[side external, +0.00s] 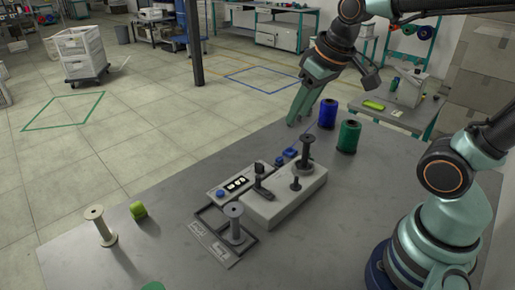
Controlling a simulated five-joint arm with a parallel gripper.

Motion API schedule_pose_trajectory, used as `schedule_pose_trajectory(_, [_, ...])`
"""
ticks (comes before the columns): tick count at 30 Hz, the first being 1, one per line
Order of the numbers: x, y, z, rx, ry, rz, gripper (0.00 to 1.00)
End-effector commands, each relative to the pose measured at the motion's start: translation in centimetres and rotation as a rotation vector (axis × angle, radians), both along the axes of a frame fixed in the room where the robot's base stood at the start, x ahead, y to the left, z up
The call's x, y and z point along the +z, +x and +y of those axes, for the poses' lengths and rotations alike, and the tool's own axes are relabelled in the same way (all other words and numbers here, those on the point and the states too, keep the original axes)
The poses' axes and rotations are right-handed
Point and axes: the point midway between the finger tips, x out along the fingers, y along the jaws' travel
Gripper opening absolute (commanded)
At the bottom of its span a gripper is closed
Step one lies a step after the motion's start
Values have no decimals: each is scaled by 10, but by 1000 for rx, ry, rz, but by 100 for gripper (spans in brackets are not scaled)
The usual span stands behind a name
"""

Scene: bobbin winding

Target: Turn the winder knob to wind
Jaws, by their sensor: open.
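The winder (285,204) is a grey box on the table. A dark upright bobbin (306,150) stands at its back right. A small dark knob-like part (296,184) sits on its top, and a black upright piece (262,182) stands at its left. I cannot tell for sure which part is the winder knob. A panel (237,184) with white displays and a blue button (220,193) adjoins it. My gripper (298,120) is open and empty, pointing down at the table's far edge, behind the winder and apart from it.
A blue spool (327,113) and a green spool (348,136) stand right of my gripper. A grey bobbin (235,223) stands in a frame in front. The table's (335,245) front right is clear.

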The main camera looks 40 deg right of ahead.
Motion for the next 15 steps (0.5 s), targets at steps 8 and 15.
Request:
schedule_pose_trajectory(8, [-16,58,-9,-3,-2,156,45])
schedule_pose_trajectory(15, [-52,105,-17,-2,-1,282,45])
